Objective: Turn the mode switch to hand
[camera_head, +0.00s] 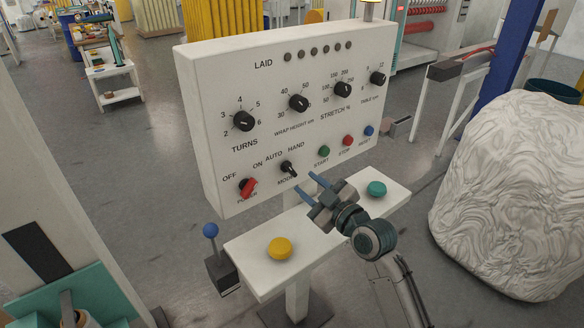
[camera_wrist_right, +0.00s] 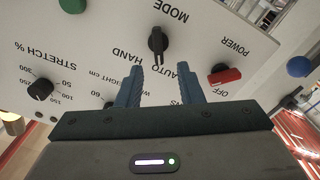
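The mode switch (camera_head: 288,168) is a small black knob low on the white panel, below the AUTO and HAND labels. In the right wrist view the panel is upside down and the mode switch (camera_wrist_right: 157,40) stands near the top, just beyond the fingertips. My right gripper (camera_head: 305,181) is in front of the panel, just right of the knob in the head view. Its two blue fingers (camera_wrist_right: 160,72) are apart with nothing between them. My left gripper is out of view.
The red power switch (camera_head: 248,188) is left of the mode switch. Green start (camera_head: 323,151), red stop (camera_head: 348,140) and blue reset (camera_head: 369,130) buttons are to the right. Below, a white shelf (camera_head: 305,251) bears yellow (camera_head: 279,247) and teal (camera_head: 376,189) buttons. A blue-knobbed lever (camera_head: 211,231) stands beside it.

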